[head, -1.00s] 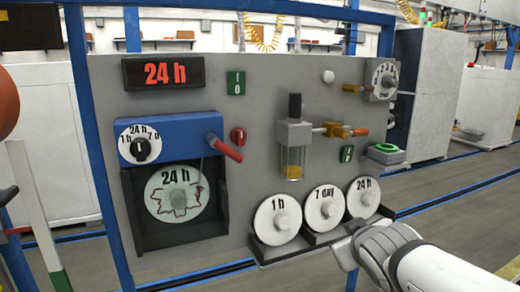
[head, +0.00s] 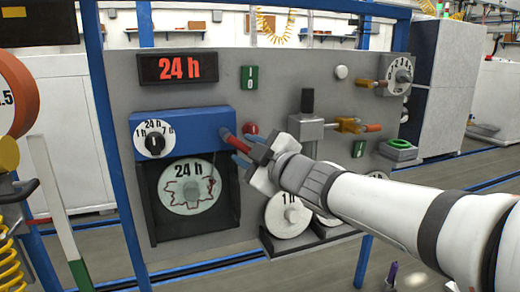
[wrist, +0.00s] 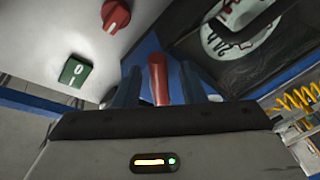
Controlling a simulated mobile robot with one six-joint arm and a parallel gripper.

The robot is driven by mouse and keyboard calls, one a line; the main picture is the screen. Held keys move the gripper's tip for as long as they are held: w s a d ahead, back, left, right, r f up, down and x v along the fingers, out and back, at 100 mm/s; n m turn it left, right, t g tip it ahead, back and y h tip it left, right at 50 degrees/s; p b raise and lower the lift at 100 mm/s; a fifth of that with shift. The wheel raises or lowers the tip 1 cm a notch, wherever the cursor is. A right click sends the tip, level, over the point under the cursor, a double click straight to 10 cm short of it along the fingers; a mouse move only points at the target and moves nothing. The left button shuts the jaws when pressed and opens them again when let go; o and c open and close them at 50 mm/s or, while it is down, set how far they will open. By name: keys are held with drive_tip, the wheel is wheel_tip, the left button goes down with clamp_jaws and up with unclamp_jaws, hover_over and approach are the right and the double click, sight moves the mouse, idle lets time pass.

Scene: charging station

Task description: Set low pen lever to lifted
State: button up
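The pen lever (head: 234,143) is a red handle on the right side of the blue recorder housing (head: 180,127). It slants down to the right, and its lower end is hidden behind my gripper in the head view. My gripper (head: 238,152) has its blue fingers at the lever. In the wrist view the red lever (wrist: 158,78) stands between the two fingers of my gripper (wrist: 160,85), with a gap visible on both sides. The fingers are open around it. The chart disc (head: 187,188) marked 24 h sits below the blue housing.
A green switch (head: 249,78) is above. The spare 1 h disc (head: 288,216) is below my arm. A valve with a black top (head: 307,101) stands to the right.

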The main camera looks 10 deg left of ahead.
drive_tip(key=shift+w+a, duration=0.45)
drive_tip(key=shift+a, duration=0.1)
clamp_jaws()
